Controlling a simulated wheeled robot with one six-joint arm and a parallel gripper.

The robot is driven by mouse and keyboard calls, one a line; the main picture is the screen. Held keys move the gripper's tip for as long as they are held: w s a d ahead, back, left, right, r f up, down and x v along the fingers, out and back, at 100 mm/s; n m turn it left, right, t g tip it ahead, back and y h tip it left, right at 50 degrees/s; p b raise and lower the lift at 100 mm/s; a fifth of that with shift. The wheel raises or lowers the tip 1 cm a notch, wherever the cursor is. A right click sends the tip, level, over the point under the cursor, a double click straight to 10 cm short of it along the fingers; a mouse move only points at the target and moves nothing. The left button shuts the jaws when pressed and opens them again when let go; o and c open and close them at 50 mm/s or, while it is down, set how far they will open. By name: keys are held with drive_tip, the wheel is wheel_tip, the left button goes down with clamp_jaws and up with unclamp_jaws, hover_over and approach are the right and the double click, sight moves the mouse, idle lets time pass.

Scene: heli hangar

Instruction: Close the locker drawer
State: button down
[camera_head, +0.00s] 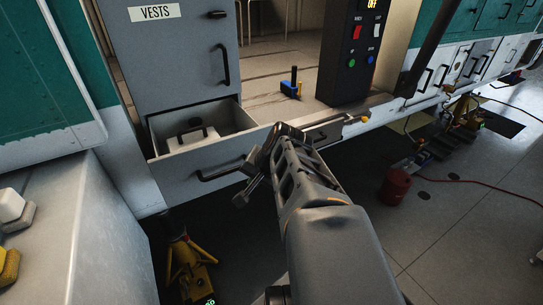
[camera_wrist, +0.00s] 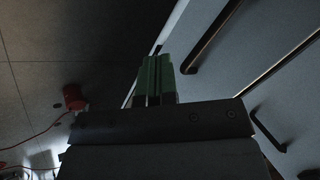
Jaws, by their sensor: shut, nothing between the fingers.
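The locker (camera_head: 170,55) is a grey cabinet labelled "VESTS" at the left of the head view. Its bottom drawer (camera_head: 178,172) stands open, pulled out toward me, with a dark bar handle (camera_head: 222,172) on its front. An item with a dark handle (camera_head: 193,138) lies inside the drawer. My gripper (camera_head: 250,182) is shut and empty at the right part of the drawer front, close to the right end of the handle. I cannot tell whether it touches. In the wrist view the shut green-tinted fingers (camera_wrist: 155,80) are beside a grey panel with dark handles (camera_wrist: 210,38).
A yellow jack (camera_head: 190,262) is on the floor below the drawer. A red can (camera_head: 395,187) stands on open floor at right.

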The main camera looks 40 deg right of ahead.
drive_tip(key=s+d+r+m+t+h+b, duration=0.1)
drive_tip(key=s+d+r+m+t+h, duration=0.15)
drive_tip(key=d+m, duration=0.7)
drive_tip(key=w+d+f, duration=0.2)
drive_tip(key=w+f, duration=0.1)
drive_tip(key=w, duration=0.2)
drive_tip(key=w+d+f+n, duration=0.1)
drive_tip(key=w+d+f, duration=0.1)
drive_tip(key=w, duration=0.3)
drive_tip(key=shift+w+f+p, duration=0.35)
drive_tip(key=shift+f+p, duration=0.05)
drive_tip(key=shift+f, duration=0.15)
drive_tip(key=shift+d, duration=0.1)
